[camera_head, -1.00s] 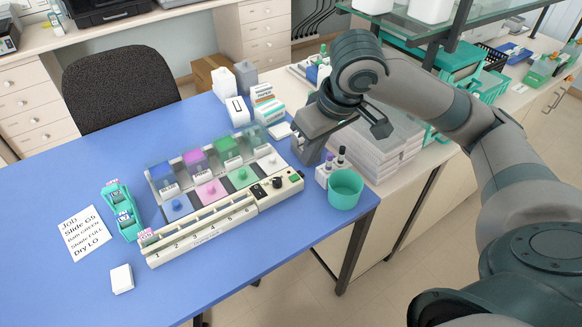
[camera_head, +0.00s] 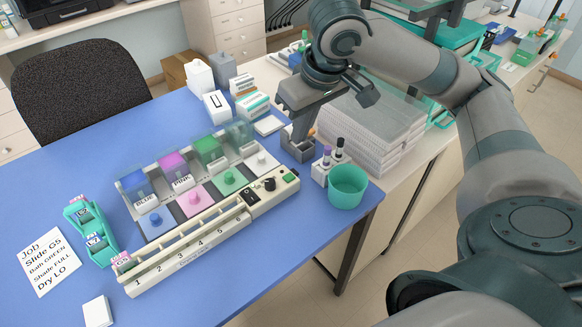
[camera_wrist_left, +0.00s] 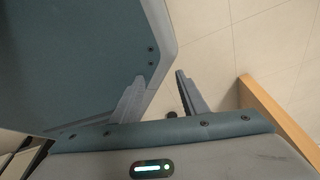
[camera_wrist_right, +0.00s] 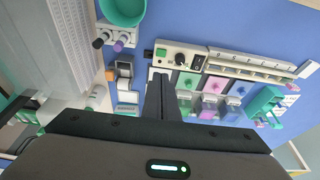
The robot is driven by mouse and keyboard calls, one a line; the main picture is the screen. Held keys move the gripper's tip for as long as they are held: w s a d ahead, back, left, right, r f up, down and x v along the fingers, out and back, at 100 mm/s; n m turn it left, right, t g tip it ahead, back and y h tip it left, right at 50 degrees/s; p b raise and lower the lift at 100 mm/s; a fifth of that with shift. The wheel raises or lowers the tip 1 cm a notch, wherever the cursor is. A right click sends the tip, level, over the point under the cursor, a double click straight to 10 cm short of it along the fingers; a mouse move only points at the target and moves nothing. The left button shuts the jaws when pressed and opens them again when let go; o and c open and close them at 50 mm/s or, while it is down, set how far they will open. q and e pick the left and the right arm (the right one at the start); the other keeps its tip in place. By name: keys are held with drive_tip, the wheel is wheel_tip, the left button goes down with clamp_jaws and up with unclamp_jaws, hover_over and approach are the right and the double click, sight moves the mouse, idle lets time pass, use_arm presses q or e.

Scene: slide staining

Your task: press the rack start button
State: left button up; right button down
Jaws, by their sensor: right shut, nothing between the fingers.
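The staining rack (camera_head: 215,232) is a long cream unit on the blue table, with numbered slots and coloured baths. A green button (camera_head: 290,177) is on the right end of its panel, beside a black knob (camera_head: 269,184). The right wrist view shows the green button (camera_wrist_right: 161,53) just beyond my finger tips. My right gripper (camera_head: 299,138) is shut and empty, pointing down behind the rack's right end, apart from the button. It also shows in the right wrist view (camera_wrist_right: 160,78). My left gripper (camera_wrist_left: 161,80) is open and empty above the floor, outside the head view.
A teal slide holder (camera_head: 90,232) and a job card (camera_head: 50,260) lie left of the rack.

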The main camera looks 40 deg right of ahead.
hover_over(289, 176)
drive_tip(key=s, duration=0.1)
wheel_tip(289, 176, down, 9)
drive_tip(key=shift+s+f, duration=0.15)
drive_tip(key=shift+f, duration=0.05)
wheel_tip(289, 176, down, 3)
drive_tip(key=shift+f+p, duration=0.1)
drive_tip(key=shift+p, duration=0.25)
use_arm(q)
drive_tip(key=shift+s+a+g, duration=0.2)
drive_tip(key=shift+s+a, duration=0.05)
drive_tip(key=shift+s, duration=0.45)
drive_tip(key=shift+s+a+g, duration=0.2)
drive_tip(key=shift+s+a, duration=0.05)
drive_tip(key=shift+s, duration=0.4)
use_arm(e)
drive_tip(key=shift+f, duration=0.5)
